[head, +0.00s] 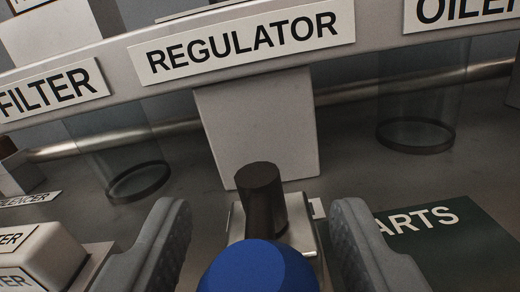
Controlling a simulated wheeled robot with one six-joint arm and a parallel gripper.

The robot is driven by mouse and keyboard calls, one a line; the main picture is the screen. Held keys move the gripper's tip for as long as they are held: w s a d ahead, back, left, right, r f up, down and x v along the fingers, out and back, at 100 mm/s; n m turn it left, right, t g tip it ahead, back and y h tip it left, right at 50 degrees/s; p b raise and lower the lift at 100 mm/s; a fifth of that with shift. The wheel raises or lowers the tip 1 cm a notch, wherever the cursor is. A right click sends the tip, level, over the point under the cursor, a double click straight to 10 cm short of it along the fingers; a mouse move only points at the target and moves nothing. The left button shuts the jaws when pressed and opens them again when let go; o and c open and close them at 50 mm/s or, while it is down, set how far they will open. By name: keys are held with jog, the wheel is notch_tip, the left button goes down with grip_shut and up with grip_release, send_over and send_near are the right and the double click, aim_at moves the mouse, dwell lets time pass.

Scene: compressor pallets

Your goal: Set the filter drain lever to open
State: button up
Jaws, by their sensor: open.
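The filter's clear bowl (112,148) with a dark bottom ring hangs under the FILTER sign (52,88) at the left. I cannot make out a drain lever on it. My gripper (262,225) is open, its two grey fingers at the left and right of the bottom middle. A blue rounded part (260,270) shows between the fingers at the bottom edge, with clear gaps on both sides. Just beyond it a dark upright cylinder (262,195) stands on a pale metal block (303,238). What lies below the blue part is out of view.
The rail carries a REGULATOR sign (243,48) and an OILER sign (462,12). A pale block (260,120) and the oiler's clear bowl (425,95) are below. A dark green PARTS mat (460,245) lies right; a pale labelled box (50,250) stands left.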

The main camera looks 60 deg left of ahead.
aim_at(279, 191)
jog(key=shift+x, duration=1.2)
jog(key=shift+c, duration=0.2)
jog(key=c, duration=0.9)
jog(key=shift+w+n+g+y, duration=0.1)
jog(key=shift+n+g+y, duration=0.2)
jog(key=n+g+y, duration=0.1)
jog(key=g, duration=0.1)
jog(key=n+g+y, duration=0.1)
jog(key=n+g, duration=0.2)
jog(key=g, duration=0.1)
jog(key=shift+w+d+n+g+y, duration=0.2)
jog(key=shift+w+n+g+y, duration=0.1)
jog(key=shift+w+y, duration=0.1)
jog(key=n+g, duration=0.2)
jog(key=g, duration=0.1)
jog(key=n+g, duration=0.2)
jog(key=g, duration=0.1)
jog(key=n+g, duration=0.2)
jog(key=g, duration=0.2)
jog(key=shift+w+h, duration=0.3)
jog(key=shift+w, duration=0.1)
jog(key=shift+a+n, duration=0.1)
jog(key=shift+n, duration=0.2)
